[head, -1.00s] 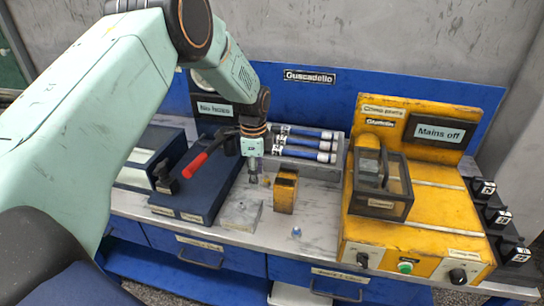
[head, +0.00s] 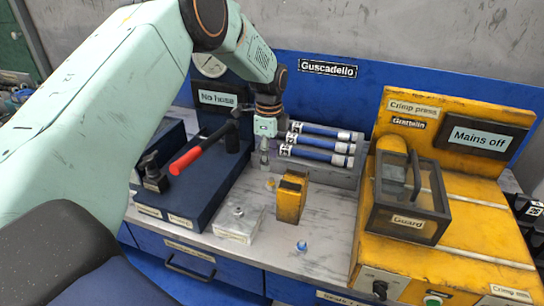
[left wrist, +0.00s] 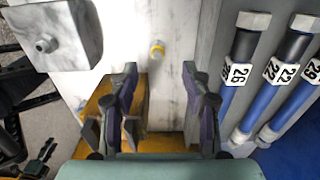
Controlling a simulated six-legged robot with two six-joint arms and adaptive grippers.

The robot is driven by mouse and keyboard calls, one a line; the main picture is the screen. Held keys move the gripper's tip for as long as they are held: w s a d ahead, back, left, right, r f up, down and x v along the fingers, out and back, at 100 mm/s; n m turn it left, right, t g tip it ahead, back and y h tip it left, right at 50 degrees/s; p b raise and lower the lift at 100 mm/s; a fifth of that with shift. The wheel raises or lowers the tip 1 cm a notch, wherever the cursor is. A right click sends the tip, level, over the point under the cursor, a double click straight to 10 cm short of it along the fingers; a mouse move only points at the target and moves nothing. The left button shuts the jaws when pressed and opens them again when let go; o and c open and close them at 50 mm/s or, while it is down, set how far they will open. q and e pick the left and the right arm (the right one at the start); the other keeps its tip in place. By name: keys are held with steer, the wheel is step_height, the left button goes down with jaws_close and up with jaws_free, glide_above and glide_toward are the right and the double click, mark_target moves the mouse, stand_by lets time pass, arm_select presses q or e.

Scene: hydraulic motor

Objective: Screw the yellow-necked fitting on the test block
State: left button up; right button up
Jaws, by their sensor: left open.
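The yellow-necked fitting (left wrist: 157,47) stands on the bench in the left wrist view, grey-white with a yellow band. In the head view it is a small yellowish spot (head: 270,184) below my left gripper (head: 265,160). My left gripper (left wrist: 160,75) is open and empty, with the fitting ahead of the gap between its fingers, apart from both. A grey metal block with a round stud on top, apparently the test block (head: 238,222), lies left of and nearer than the gripper in the head view; it also shows at the wrist view's upper left (left wrist: 60,30). My right gripper is not in view.
An orange-yellow block (head: 291,197) stands close right of the fitting. Blue hoses (head: 318,147) lie in a grey rack behind. A red-handled lever (head: 186,161) rises over the dark blue unit at left. The crimp press (head: 450,220) fills the right. A blue-tipped piece (head: 301,246) lies in front.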

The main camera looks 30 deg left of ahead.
mark_target(272, 181)
arm_select(q)
steer(key=shift+d+f+b, duration=0.35)
steer(key=shift+d+b, duration=0.05)
steer(key=shift+b, duration=0.05)
steer(key=shift+s+d+f+b, duration=0.15)
steer(key=shift+d+f+b, duration=0.05)
steer(key=shift+f+b, duration=0.15)
steer(key=shift+s+f+b, duration=0.1)
steer(key=shift+f+b, duration=0.25)
steer(key=f+b, duration=0.1)
steer(key=a+f+b, duration=0.1)
steer(key=f, duration=0.1)
steer(key=shift+d+f+b, duration=0.25)
steer(key=shift+f+b, duration=0.05)
steer(key=shift+f, duration=0.25)
steer(key=shift+d+f+b, duration=0.2)
steer(key=shift+f+b, duration=0.05)
steer(key=shift+f, duration=0.25)
steer(key=shift+a+f, duration=0.2)
steer(key=shift+f, duration=0.35)
steer(key=shift+a+f, duration=0.1)
steer(key=shift+f, duration=0.1)
steer(key=shift+d+r, duration=0.15)
steer(key=shift+d, duration=0.05)
